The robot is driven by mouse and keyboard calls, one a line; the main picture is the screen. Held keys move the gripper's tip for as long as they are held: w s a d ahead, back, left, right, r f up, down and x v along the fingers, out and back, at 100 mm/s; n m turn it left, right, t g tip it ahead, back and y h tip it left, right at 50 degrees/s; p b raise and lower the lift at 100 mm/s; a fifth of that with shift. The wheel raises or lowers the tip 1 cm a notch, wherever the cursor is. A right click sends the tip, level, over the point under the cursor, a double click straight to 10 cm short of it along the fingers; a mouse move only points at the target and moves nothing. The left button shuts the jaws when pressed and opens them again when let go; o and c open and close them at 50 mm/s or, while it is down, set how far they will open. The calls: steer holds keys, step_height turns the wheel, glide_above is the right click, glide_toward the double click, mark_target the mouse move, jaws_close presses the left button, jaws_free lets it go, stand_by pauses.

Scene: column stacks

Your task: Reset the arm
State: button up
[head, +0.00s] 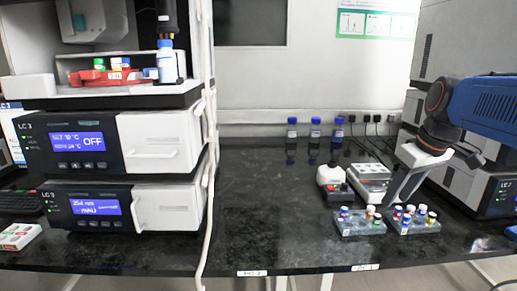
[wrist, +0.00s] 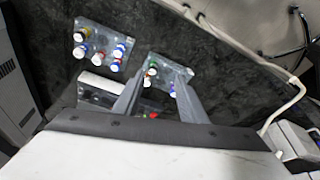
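My arm reaches in from the right of the head view. My gripper (head: 396,199) points down and to the left, over the area of the two small vial racks on the dark bench. In the wrist view its two grey fingers (wrist: 160,76) stand apart with a gap between the tips, and it holds nothing. The left vial rack (head: 349,228) and the right vial rack (head: 424,227) are clear blocks with several coloured-cap vials. In the wrist view, one rack (wrist: 83,63) lies beyond the fingers on the left; the other rack is partly hidden behind the fingers.
A small white and black device (head: 334,183) and a white-topped unit (head: 370,177) stand just behind the racks. Blue-capped bottles (head: 315,128) stand at the back. Stacked LC instruments (head: 160,139) fill the left, with more at the right. The bench middle (head: 262,200) is clear.

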steer(key=s+a+f+m, duration=0.2)
steer(key=s+a+f, duration=0.1)
steer(key=s+f, duration=0.5)
steer(key=s+a+f+m+t+h, duration=0.1)
steer(key=s+a+f+m, duration=0.1)
steer(key=s+f, duration=0.6)
steer(key=shift+s+a, duration=0.4)
steer(key=shift+s, duration=0.05)
